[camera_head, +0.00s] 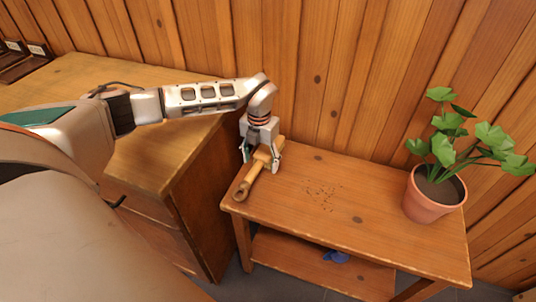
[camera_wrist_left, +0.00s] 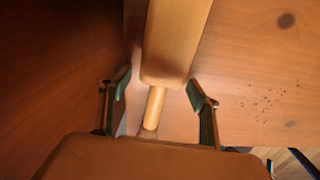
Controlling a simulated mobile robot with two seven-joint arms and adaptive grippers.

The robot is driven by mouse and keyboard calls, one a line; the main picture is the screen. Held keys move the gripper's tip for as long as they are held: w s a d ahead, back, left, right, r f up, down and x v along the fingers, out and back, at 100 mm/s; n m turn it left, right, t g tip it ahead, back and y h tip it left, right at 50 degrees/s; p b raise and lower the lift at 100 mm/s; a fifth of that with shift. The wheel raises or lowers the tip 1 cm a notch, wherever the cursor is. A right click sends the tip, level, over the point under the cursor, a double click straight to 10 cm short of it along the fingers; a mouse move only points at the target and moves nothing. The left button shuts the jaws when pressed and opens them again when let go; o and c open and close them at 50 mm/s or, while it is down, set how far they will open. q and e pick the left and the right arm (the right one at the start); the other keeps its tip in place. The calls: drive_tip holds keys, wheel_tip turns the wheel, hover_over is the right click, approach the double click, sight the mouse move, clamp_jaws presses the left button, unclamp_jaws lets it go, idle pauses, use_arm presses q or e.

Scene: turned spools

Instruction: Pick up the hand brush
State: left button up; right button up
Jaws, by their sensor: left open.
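The hand brush (camera_head: 246,184) is pale wood and lies at the left end of the small wooden table (camera_head: 300,205). Its handle end points toward the front left in the head view. In the left wrist view the brush (camera_wrist_left: 178,40) runs from the top to between the fingers, wide above and narrow below. My left gripper (camera_head: 260,160) is open over the brush, pointing down. In the wrist view its green-padded fingers (camera_wrist_left: 158,90) stand on either side of the brush, apart from it. The gripper partly hides the brush in the head view. My right gripper is not in view.
A potted plant (camera_head: 434,203) stands at the table's right end. Dark crumbs (camera_head: 322,194) lie mid-table. A blue item (camera_head: 336,257) lies on the lower shelf. A taller wooden desk (camera_head: 165,165) stands close on the left, and a plank wall (camera_head: 330,70) is behind.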

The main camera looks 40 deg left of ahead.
sight(261, 160)
use_arm(q)
drive_tip(key=shift+r, duration=0.2)
drive_tip(key=shift+c, duration=0.3)
drive_tip(key=c, duration=1.2)
drive_tip(key=shift+c, duration=0.2)
wheel_tip(261, 160, up, 20)
drive_tip(key=p, duration=0.4)
drive_tip(key=o, duration=0.4)
drive_tip(key=shift+c, duration=0.8)
